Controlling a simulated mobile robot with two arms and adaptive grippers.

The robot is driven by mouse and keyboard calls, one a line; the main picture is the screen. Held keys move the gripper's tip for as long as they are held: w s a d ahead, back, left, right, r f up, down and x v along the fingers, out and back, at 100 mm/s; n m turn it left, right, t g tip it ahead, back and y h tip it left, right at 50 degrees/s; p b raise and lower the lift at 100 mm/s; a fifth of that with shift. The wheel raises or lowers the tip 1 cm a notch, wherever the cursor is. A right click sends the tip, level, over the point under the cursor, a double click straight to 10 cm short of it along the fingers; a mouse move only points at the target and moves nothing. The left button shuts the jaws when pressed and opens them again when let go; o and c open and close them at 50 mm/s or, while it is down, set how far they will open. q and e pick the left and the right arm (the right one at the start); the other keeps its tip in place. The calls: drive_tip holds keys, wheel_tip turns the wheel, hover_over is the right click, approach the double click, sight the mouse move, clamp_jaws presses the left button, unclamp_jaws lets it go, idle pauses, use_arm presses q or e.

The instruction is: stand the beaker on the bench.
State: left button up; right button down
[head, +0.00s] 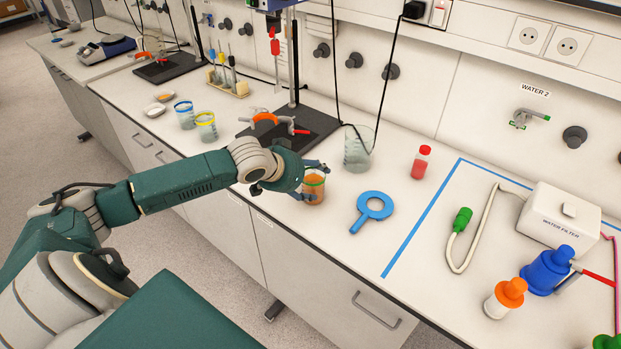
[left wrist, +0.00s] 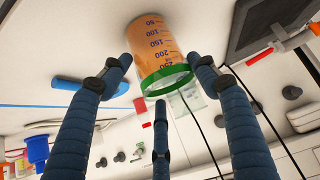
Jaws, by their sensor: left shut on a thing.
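The beaker (head: 314,190) holds orange-brown liquid and has a green rim. It looks upright near the front edge of the bench (head: 285,228). My left gripper (head: 308,178) reaches in from the left and is shut on this beaker. In the left wrist view, the beaker (left wrist: 160,45) shows blue volume marks, with two dark blue fingers on its sides and a third finger near its green rim. I cannot tell whether its base touches the bench. My right gripper is not in view.
A blue ring tool (head: 374,206) lies right of the beaker. A larger clear beaker (head: 357,150) stands behind, and a red-capped bottle (head: 421,163) stands farther right. A dark stand base (head: 318,124) is behind the gripper. Bare bench lies in front of the ring tool.

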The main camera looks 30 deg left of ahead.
use_arm(q)
drive_tip(key=o, duration=1.4)
drive_tip(key=d+b+v, duration=0.1)
drive_tip(key=b+v, duration=0.1)
drive_tip(key=v, duration=1)
drive_tip(key=shift+a, duration=0.4)
drive_tip(key=shift+s, duration=0.1)
